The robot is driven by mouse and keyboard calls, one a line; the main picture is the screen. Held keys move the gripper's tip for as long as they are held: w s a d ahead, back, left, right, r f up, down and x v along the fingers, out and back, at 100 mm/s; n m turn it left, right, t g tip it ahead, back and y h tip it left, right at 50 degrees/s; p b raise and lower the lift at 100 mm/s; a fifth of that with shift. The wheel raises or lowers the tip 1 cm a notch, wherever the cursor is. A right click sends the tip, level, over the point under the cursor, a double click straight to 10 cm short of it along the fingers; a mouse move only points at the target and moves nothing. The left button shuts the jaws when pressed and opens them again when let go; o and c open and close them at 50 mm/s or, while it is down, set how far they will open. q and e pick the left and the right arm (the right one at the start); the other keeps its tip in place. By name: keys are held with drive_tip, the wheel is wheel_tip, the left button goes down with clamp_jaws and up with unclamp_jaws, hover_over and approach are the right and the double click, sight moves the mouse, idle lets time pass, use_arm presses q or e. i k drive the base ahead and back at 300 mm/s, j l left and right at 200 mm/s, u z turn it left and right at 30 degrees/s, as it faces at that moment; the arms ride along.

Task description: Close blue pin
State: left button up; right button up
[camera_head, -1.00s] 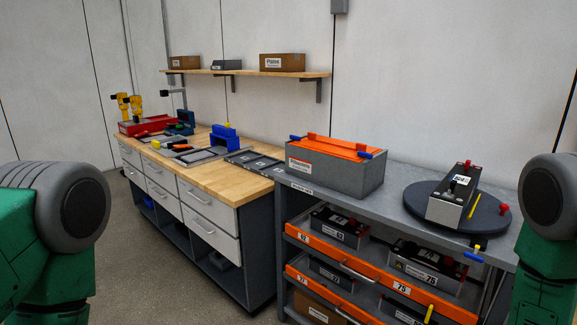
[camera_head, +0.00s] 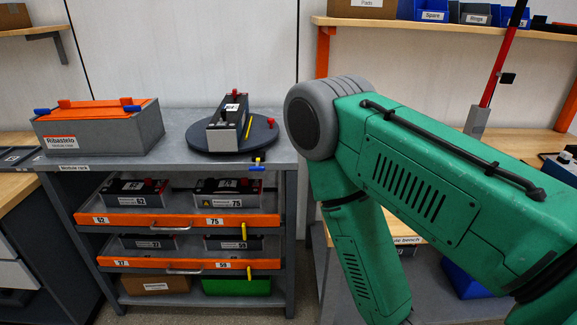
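My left gripper is not in view.
A black-and-grey module (camera_head: 228,122) stands on the turntable. The rack has orange-fronted drawers (camera_head: 180,221) with yellow pins (camera_head: 243,232) at their right. A wooden bench (camera_head: 520,148) lies behind my arm. The rack top (camera_head: 180,116) between box and turntable is clear.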

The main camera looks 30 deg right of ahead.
sight(257, 168)
drive_tip(key=z, duration=0.75)
